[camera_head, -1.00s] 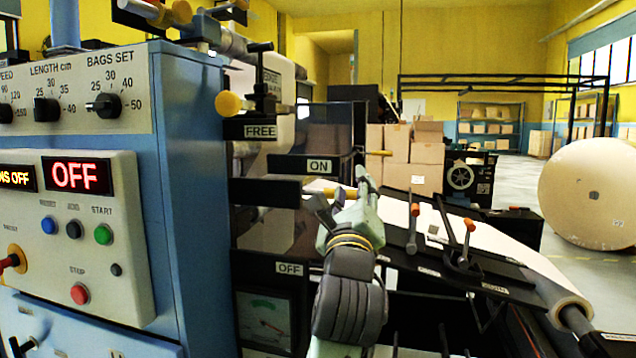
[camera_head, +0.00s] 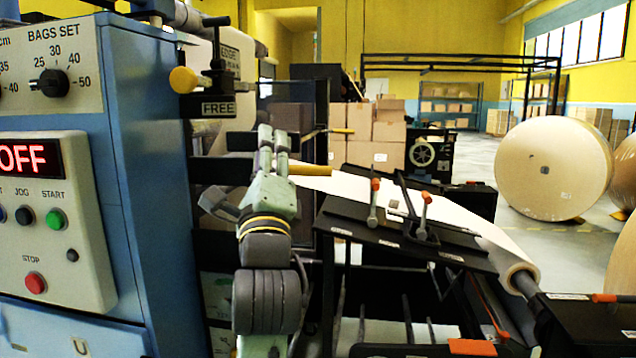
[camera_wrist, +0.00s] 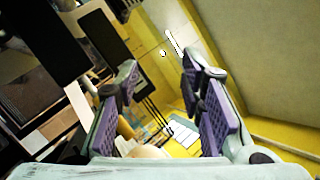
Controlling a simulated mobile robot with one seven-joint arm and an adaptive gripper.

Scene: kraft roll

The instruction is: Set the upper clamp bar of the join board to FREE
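The join board (camera_head: 350,216) is a dark, slanted board right of my arm in the head view, with a white web running over it. Two orange-tipped levers stand on it, one on the left (camera_head: 374,203) and one on the right (camera_head: 424,208). Which belongs to the upper clamp bar, and its setting, I cannot tell. My gripper (camera_head: 273,140) is up and left of the board, apart from it. In the wrist view my gripper (camera_wrist: 160,72) has its purple-padded fingers apart, with nothing between them.
The blue machine cabinet (camera_head: 150,180) with its control panel stands close on the left. A yellow knob (camera_head: 183,80) and a FREE plate (camera_head: 218,109) are left of my gripper. A yellow-tipped rod (camera_head: 312,170) lies just right of it. Boxes and large paper rolls (camera_head: 553,168) stand behind.

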